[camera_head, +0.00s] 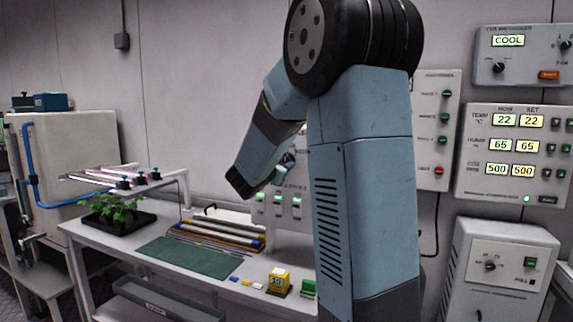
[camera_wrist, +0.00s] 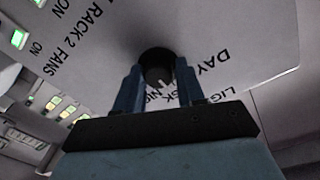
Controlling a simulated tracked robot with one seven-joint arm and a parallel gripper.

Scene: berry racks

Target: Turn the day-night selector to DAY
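The day-night selector is a round dark knob (camera_wrist: 156,57) on a pale panel, seen close up in the wrist view. Printed words stand around it; DAY reads clearly to its right, with other words partly hidden by a finger. My gripper (camera_wrist: 159,72) is at the knob with one blue finger on each side. The fingers are spread, and I see no clear grip on the knob. The knob's pointer direction cannot be told. In the head view my gripper (camera_head: 285,168) is in front of the wall panel (camera_head: 294,226), and my arm hides the knob.
The same panel carries lit switches (camera_head: 277,204) and a RACK 2 FANS label. Below, the bench holds a green mat (camera_head: 190,257), a potted plant tray (camera_head: 117,222), a yellow box (camera_head: 279,281) and a rod tray (camera_head: 214,238). Control boxes (camera_head: 515,155) hang at right.

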